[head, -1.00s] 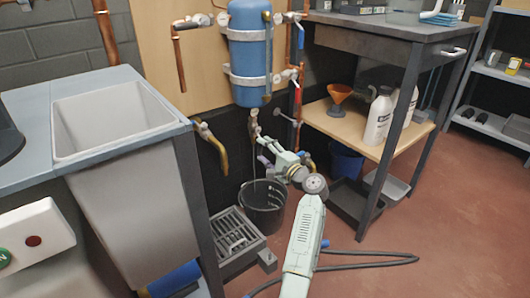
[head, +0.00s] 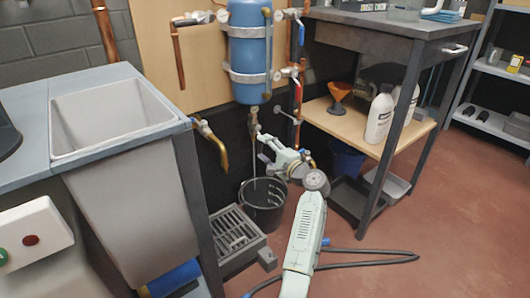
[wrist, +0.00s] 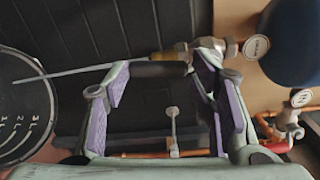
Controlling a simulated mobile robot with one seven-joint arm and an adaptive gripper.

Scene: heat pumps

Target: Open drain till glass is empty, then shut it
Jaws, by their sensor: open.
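The blue tank (head: 248,60) hangs on the back wall. The drain valve (head: 254,125) sits below it, and in the wrist view its metal body (wrist: 205,50) and brass end (wrist: 165,57) lie by my fingertips. A thin pale stream (wrist: 70,74) runs from the drain to the black bucket (head: 262,203), which also shows in the wrist view (wrist: 18,105). My gripper (wrist: 163,70), also in the head view (head: 266,150), is open, its purple pads apart just below the drain. A slender tube (head: 268,50) runs along the tank; I cannot read any level in it.
A floor grate (head: 234,232) lies beside the bucket. A sink (head: 115,110) stands at the left. A workbench (head: 385,30) stands at the right, with white bottles (head: 379,118) and an orange funnel (head: 340,90) on its shelf. A black hose (head: 375,252) lies on the floor at right.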

